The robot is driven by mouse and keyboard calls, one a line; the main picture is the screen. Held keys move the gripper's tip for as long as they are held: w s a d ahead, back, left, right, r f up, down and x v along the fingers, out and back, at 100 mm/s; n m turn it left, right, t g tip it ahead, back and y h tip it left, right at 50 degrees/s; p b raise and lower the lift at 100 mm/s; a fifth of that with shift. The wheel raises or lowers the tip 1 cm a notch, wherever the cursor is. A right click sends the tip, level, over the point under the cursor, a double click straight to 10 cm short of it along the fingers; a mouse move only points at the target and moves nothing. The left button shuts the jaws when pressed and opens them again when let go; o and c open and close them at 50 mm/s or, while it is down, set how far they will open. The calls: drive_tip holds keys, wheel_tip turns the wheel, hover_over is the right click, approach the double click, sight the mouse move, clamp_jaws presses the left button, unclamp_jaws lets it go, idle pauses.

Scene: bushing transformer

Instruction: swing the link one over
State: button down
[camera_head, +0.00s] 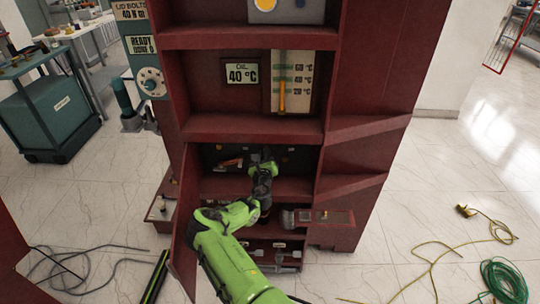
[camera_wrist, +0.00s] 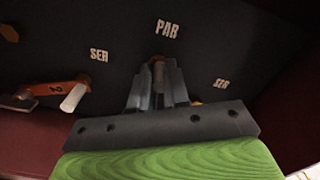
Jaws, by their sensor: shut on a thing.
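My gripper (camera_wrist: 157,85) reaches into the dark compartment of the red cabinet, and the head view shows it at the panel (camera_head: 264,170). Its fingers are shut on a pale peg (camera_wrist: 158,72), just below the mark PAR (camera_wrist: 167,29). A bit of orange (camera_wrist: 196,102) shows at the right finger; the rest of that part is hidden behind my gripper, so no number on it can be read. To the left, an orange link marked 2 (camera_wrist: 55,90) has a white peg (camera_wrist: 73,97) and lies under the left SER mark (camera_wrist: 99,55). Another SER mark (camera_wrist: 221,84) is at the right.
The cabinet door (camera_head: 185,225) stands open left of my arm. Compartment walls and a shelf (camera_head: 290,189) close in around my gripper. A small tray (camera_head: 325,217) sticks out at lower right. A yellow cable (camera_head: 430,262) and green hose (camera_head: 505,282) lie on the floor.

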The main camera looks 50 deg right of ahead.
drive_tip(key=shift+w+a, duration=0.1)
drive_tip(key=shift+w, duration=0.05)
idle(0.4)
drive_tip(key=c, duration=1.1)
unclamp_jaws()
drive_tip(key=shift+a+f, duration=0.1)
